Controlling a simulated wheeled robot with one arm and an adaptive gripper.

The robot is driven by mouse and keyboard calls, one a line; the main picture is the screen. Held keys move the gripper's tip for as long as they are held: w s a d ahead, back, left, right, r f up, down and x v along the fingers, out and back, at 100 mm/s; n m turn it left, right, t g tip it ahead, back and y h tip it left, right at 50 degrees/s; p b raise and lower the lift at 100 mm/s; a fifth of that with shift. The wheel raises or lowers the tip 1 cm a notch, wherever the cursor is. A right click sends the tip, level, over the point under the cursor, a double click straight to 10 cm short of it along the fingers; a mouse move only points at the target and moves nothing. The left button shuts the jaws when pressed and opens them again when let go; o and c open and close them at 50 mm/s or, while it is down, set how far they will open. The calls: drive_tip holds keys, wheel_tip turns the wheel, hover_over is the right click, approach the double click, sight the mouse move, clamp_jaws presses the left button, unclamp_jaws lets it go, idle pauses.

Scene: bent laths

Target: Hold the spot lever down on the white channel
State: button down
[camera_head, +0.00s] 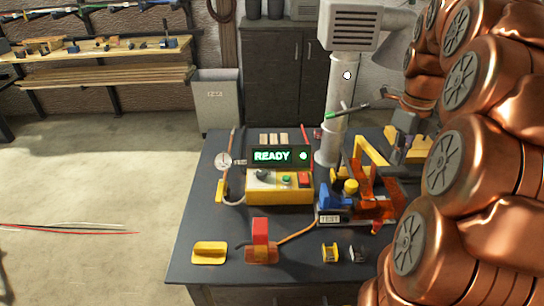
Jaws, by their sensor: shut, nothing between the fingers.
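A dark rod with a green tip (329,115) runs up to the right in front of the pale column; it may be the spot lever, but I cannot tell for sure. A test rig (372,207) with orange clamps, a blue block and a yellow knob stands on the bench's right side. A pale strip marked TEST (330,219) runs along its front; I cannot tell whether this is the white channel. My gripper (397,157) appears as a small grey and dark shape behind the rig, shut and empty. Its fingertips are hard to make out, and contact with anything cannot be told.
A yellow control box (280,188) stands mid-bench under a lit READY display (272,156). A red upright block (260,232) and small yellow parts (209,252) lie in front. The pale column (334,110) rises behind. My copper arm hides the bench's right side. The left floor is mostly clear.

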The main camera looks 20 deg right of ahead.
sight(396, 177)
drive_tip(key=shift+f, duration=0.2)
idle(0.6)
drive_tip(key=shift+s+a+f+b, duration=0.1)
drive_tip(key=shift+s+f+b, duration=0.2)
drive_tip(key=shift+f+b, duration=0.6)
drive_tip(key=shift+s+a+f+b, duration=0.1)
drive_tip(key=shift+s+f+b, duration=0.15)
drive_tip(key=shift+f+b, duration=0.65)
drive_tip(key=shift+s+a+f+b, duration=0.1)
drive_tip(key=shift+s+f+b, duration=0.3)
drive_tip(key=shift+f, duration=1)
drive_tip(key=shift+s+a+f+b, duration=0.1)
drive_tip(key=shift+s+f+b, duration=0.1)
drive_tip(key=shift+f+b, duration=0.3)
drive_tip(key=shift+s+a+f+b, duration=0.1)
drive_tip(key=shift+s+f+b, duration=0.05)
drive_tip(key=shift+f+b, duration=0.3)
idle(0.4)
drive_tip(key=shift+w+d+r+p, duration=0.2)
drive_tip(key=shift+w+r+p, duration=0.45)
drive_tip(key=shift+r, duration=1.25)
drive_tip(key=shift+w+d+r+p, duration=0.3)
drive_tip(key=shift+r+p, duration=0.5)
drive_tip(key=shift+r, duration=1.05)
drive_tip(key=shift+w+d+r+p, duration=0.1)
drive_tip(key=shift+w+r+p, duration=0.6)
drive_tip(key=shift+r, duration=1.2)
drive_tip(key=shift+s, duration=0.15)
drive_tip(key=shift+a, duration=0.15)
